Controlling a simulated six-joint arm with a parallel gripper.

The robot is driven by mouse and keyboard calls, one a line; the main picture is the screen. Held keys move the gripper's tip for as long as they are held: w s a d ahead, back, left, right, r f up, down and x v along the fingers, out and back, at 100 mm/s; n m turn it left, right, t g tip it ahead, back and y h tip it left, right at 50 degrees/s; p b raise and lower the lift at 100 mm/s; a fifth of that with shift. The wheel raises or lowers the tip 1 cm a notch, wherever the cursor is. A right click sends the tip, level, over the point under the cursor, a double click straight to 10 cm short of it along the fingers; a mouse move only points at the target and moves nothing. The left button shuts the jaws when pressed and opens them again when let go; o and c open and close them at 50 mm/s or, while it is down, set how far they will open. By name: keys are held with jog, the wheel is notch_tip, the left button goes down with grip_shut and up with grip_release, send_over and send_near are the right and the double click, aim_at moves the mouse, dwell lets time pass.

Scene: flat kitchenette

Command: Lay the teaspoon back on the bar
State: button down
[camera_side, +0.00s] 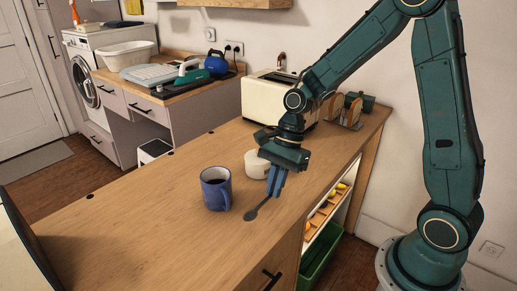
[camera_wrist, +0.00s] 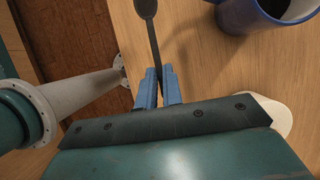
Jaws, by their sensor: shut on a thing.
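The dark teaspoon (camera_side: 251,214) is held by its handle between the blue fingers of my gripper (camera_side: 275,191). In the side view it slants down and left from the fingers, its bowl close to the wooden bar (camera_side: 150,222); I cannot tell whether it touches. In the wrist view the teaspoon (camera_wrist: 147,10) extends away from my gripper (camera_wrist: 158,82), its bowl at the top edge. The handle end is hidden by the gripper. A blue mug (camera_side: 215,188) with dark contents stands upright on the bar, left of the spoon; it also shows in the wrist view (camera_wrist: 240,18).
A white round container (camera_side: 255,164) stands just behind my gripper. A cream toaster (camera_side: 270,98) and a wooden rack (camera_side: 350,110) are at the bar's back end. The bar's right edge is close, above open shelves (camera_side: 325,212). The bar's left front is clear.

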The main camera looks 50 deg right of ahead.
aim_at(274, 209)
jog(key=shift+f, duration=2.15)
jog(key=shift+f, duration=0.1)
jog(key=c, duration=1.5)
grip_release()
jog(key=shift+c, duration=0.2)
jog(key=v, duration=1.2)
